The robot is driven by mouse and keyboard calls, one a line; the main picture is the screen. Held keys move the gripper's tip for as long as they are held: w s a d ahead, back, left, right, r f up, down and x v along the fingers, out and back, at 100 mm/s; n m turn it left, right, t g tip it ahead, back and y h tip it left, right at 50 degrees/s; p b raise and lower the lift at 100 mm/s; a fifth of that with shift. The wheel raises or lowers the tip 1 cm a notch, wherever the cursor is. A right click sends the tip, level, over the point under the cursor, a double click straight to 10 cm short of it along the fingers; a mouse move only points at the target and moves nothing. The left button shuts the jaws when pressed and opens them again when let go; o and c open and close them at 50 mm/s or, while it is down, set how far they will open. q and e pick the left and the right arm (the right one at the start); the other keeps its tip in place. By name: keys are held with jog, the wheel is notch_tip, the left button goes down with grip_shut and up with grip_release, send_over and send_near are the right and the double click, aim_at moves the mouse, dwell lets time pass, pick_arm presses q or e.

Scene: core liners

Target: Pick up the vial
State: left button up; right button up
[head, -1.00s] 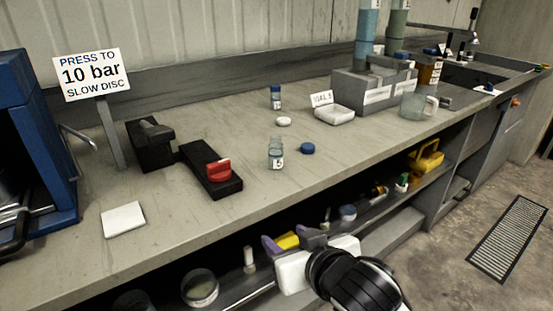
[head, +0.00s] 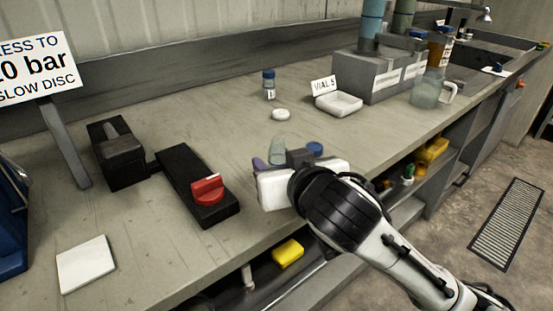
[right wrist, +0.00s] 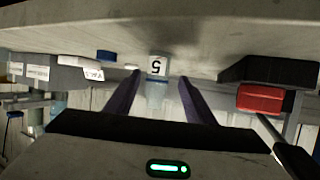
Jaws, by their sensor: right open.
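An open clear vial (head: 278,148) stands upright on the bench, its lower part hidden by my right gripper (head: 279,162). In the right wrist view, which is upside down, this vial (right wrist: 157,68) bears a label with a 5. It lies between the two purple fingers of the open right gripper (right wrist: 159,78), apart from both as far as I can see. A second vial (head: 269,84) with a blue cap stands farther back. My left gripper is not in view.
A blue cap (head: 315,148) lies just right of the gripper, a white cap (head: 281,114) behind. A black device with a red knob (head: 208,189) is to the left. A white tray (head: 339,103) with a vial sign and a grey rack (head: 378,75) stand back right.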

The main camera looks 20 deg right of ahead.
aim_at(272, 155)
jog(key=x, duration=0.6)
jog(key=shift+d+b, duration=0.2)
jog(key=shift+b, duration=0.1)
jog(key=shift+r, duration=0.1)
jog(key=c, duration=1.1)
